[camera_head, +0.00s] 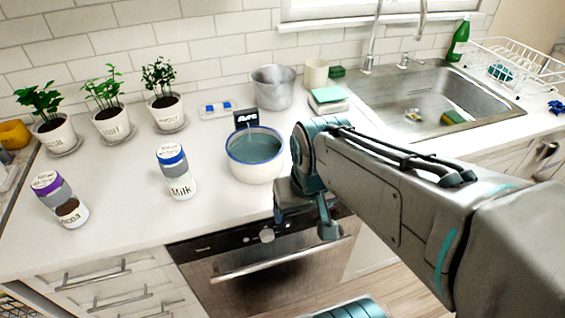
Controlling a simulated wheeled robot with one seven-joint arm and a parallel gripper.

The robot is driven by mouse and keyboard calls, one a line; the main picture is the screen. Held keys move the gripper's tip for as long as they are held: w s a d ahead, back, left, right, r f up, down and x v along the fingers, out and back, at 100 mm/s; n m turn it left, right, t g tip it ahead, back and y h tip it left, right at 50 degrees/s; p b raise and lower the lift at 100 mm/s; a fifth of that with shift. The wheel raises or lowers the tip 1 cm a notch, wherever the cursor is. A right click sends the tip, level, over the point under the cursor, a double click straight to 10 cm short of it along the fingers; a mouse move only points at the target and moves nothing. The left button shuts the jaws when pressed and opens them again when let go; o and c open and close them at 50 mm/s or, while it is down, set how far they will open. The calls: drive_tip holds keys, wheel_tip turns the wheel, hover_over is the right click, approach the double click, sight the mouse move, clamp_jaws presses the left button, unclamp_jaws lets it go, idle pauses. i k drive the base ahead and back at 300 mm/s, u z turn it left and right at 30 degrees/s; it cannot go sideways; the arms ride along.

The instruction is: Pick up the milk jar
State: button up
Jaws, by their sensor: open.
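The milk jar (181,187) stands upright on the white counter, left of the middle. It has a blue-edged lid, a grey band and a white lower part with the word "Milk". My gripper (305,222) is open, with its fingers pointing down near the front edge of the counter. It is well to the right of the milk jar and apart from it. Part of my gripper is hidden behind my arm.
A white bowl (255,176) with a blue rim stands between the milk jar and my gripper. A purple-lidded jar (72,211) stands to the left. Several potted plants (112,127) stand behind. A metal pot (273,90) and a sink (432,95) are further back. The counter around the milk jar is clear.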

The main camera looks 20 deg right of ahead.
sight(173, 162)
drive_tip(key=z, duration=2.7)
drive_tip(key=k, duration=1.35)
drive_tip(key=u, duration=1.85)
drive_tip(key=i, duration=0.1)
drive_tip(key=u, duration=0.35)
